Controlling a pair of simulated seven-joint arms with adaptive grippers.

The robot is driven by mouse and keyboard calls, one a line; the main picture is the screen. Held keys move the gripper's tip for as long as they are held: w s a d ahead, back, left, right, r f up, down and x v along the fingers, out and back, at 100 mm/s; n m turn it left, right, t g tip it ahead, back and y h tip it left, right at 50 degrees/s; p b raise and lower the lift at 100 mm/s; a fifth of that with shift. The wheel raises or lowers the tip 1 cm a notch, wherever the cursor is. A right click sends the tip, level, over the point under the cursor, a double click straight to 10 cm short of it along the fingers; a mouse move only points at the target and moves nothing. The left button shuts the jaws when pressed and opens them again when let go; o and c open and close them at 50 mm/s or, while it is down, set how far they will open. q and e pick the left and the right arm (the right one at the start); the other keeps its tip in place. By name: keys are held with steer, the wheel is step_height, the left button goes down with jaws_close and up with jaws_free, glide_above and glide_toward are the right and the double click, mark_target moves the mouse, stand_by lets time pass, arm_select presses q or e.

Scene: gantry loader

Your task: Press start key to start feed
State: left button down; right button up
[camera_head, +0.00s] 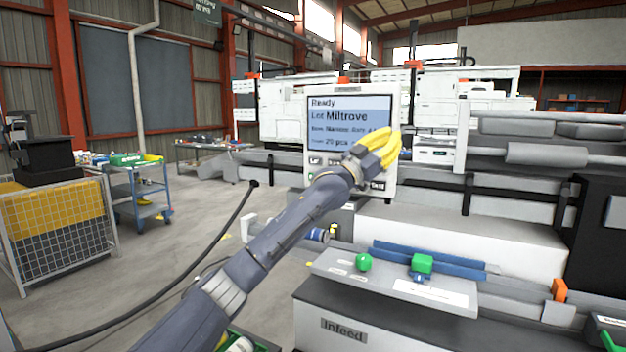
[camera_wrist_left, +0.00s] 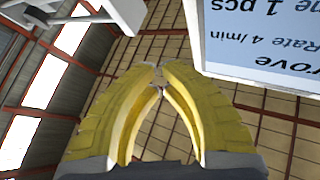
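The control panel (camera_head: 350,110) stands upright on the machine, with a lit screen reading "Ready" and "Lot Miltrove". A row of keys (camera_head: 316,160) lies below the screen. My left gripper and arm cover much of this row, and I cannot make out a start key. My left gripper (camera_head: 394,142) is in front of the panel's lower right part, its yellow fingers pointing up and right. In the left wrist view the fingertips (camera_wrist_left: 157,76) meet, with nothing between them. The screen's corner (camera_wrist_left: 265,45) shows there upside down, beside the fingers. My right gripper is not in view.
Below the panel, a grey infeed ledge (camera_head: 345,268) carries a green knob (camera_head: 363,262) and a green block (camera_head: 422,263). A black cable (camera_head: 215,250) hangs at left. A blue cart (camera_head: 140,190) and a mesh crate (camera_head: 60,235) stand farther left. Open floor lies between.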

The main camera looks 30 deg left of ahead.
arm_select(q)
steer(key=s+a+f+m+t+y, duration=0.1)
steer(key=s+a+f+m+y, duration=0.1)
steer(key=a, duration=0.6)
steer(key=s+a+f+m+t+y, duration=0.1)
steer(key=s+a+f+m, duration=0.1)
steer(key=a+f, duration=0.5)
steer(key=s+a+f+m+t+y, duration=0.1)
steer(key=a+f+m, duration=0.3)
steer(key=a, duration=0.7)
steer(key=shift+s+a+f+m+y, duration=0.15)
steer(key=shift+s+f+m+y, duration=0.15)
steer(key=shift+s+f+y, duration=0.45)
steer(key=shift+r, duration=0.15)
steer(key=shift+w+a, duration=0.2)
steer(key=shift+w, duration=4.15)
steer(key=shift+w, duration=0.1)
steer(key=shift+w, duration=0.3)
